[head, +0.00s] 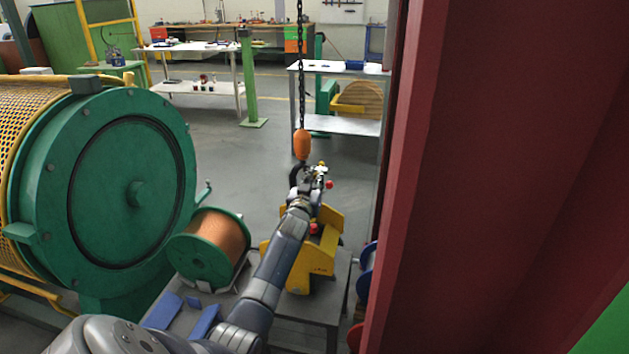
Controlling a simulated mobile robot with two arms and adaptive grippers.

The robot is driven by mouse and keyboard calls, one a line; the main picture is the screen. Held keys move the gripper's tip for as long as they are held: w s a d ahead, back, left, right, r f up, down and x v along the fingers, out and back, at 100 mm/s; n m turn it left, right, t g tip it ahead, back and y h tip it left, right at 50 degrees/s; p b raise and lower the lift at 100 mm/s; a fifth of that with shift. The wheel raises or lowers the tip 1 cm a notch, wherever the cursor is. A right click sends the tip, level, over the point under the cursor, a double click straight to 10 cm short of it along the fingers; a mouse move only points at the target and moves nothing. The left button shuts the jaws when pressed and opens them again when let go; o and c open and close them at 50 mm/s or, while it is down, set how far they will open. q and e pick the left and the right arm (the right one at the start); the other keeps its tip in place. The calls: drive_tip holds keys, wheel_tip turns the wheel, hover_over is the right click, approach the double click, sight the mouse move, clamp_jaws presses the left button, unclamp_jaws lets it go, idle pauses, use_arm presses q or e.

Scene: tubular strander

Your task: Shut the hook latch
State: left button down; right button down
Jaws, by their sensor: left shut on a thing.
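An orange hook block (302,143) hangs on a dark chain in the middle of the head view. The black hook (296,176) curves below it, partly covered by my left gripper. My left gripper (316,174) is at the hook's right side, shut on a small part there that appears to be the hook latch. The latch itself is too small and too covered to make out its position. Small yellow and red bits show beside the fingers. My right gripper is not in view.
A yellow stand (318,262) sits on a grey table below the hook. A copper wire spool (218,246) and a large green drum (130,195) are to the left. A dark red column (415,200) blocks the right. Open floor lies behind the hook.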

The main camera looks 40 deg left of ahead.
use_arm(q)
drive_tip(key=shift+s+a+f+m+b, duration=0.25)
drive_tip(key=shift+f+m+b, duration=0.45)
drive_tip(key=shift+m, duration=1.55)
drive_tip(key=shift+s+a+f+m+b, duration=0.1)
drive_tip(key=shift+a+f+m+b, duration=0.5)
drive_tip(key=shift+m, duration=1.7)
drive_tip(key=shift+s+a+f+m+b, duration=0.15)
drive_tip(key=shift+f+m+b, duration=0.55)
drive_tip(key=shift+m, duration=1.55)
drive_tip(key=shift+d+r, duration=0.1)
drive_tip(key=shift+r, duration=0.1)
drive_tip(key=c, duration=1.6)
unclamp_jaws()
drive_tip(key=shift+o, duration=0.2)
drive_tip(key=shift+r, duration=0.1)
drive_tip(key=v, duration=1.2)
